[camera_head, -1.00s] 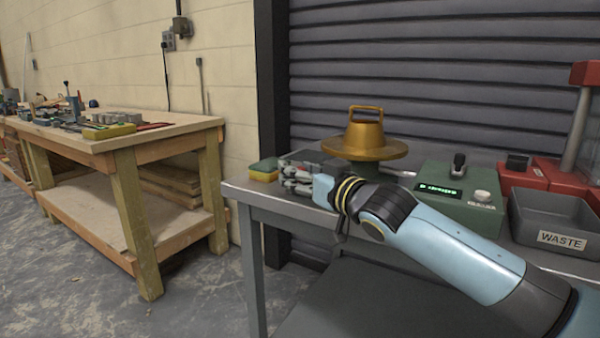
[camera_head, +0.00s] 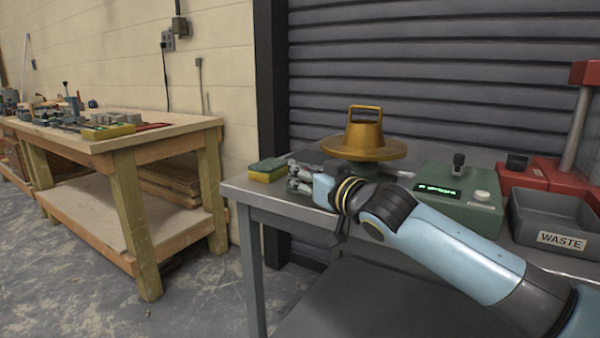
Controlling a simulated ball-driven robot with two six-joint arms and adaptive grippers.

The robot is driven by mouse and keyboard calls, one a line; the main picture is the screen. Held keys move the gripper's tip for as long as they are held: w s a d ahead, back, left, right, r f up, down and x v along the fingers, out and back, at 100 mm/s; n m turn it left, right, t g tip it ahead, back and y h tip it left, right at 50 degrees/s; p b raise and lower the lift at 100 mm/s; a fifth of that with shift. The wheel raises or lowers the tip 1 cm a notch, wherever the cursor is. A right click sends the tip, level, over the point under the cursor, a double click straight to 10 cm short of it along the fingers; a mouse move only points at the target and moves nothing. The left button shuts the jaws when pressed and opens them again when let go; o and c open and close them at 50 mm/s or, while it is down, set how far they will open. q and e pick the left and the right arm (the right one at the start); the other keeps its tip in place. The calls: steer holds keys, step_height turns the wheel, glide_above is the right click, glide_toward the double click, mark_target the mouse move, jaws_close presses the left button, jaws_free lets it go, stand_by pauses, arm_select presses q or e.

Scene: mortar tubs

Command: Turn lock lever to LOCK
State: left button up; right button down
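A brass-coloured lid or bowl (camera_head: 364,139) with a loop handle and wide rim sits on a greenish base on the grey metal table. A short pale lever-like bar (camera_head: 404,174) sticks out to the right below its rim; its other end and any LOCK marking are hidden or too small to read. My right gripper (camera_head: 298,178) is in front of and left of the base, low over the table, pointing left. Its fingers are seen side-on and partly hidden, so its opening and any contact are unclear. My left gripper is not in view.
A green box (camera_head: 455,196) with a lit display, black toggle and pale knob stands right of the lid. Beyond it are a grey WASTE bin (camera_head: 556,222) and a red stand (camera_head: 545,172). A sponge (camera_head: 267,171) lies left of my gripper. A wooden workbench (camera_head: 125,142) stands far left.

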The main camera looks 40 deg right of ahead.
steer(key=shift+a+f, duration=0.1)
steer(key=shift+f, duration=0.05)
stand_by(0.4)
steer(key=c, duration=1.5)
jaws_free()
steer(key=shift+a, duration=0.25)
steer(key=o, duration=0.3)
steer(key=shift+d, duration=0.1)
steer(key=shift+s, duration=0.1)
steer(key=shift+s, duration=5.95)
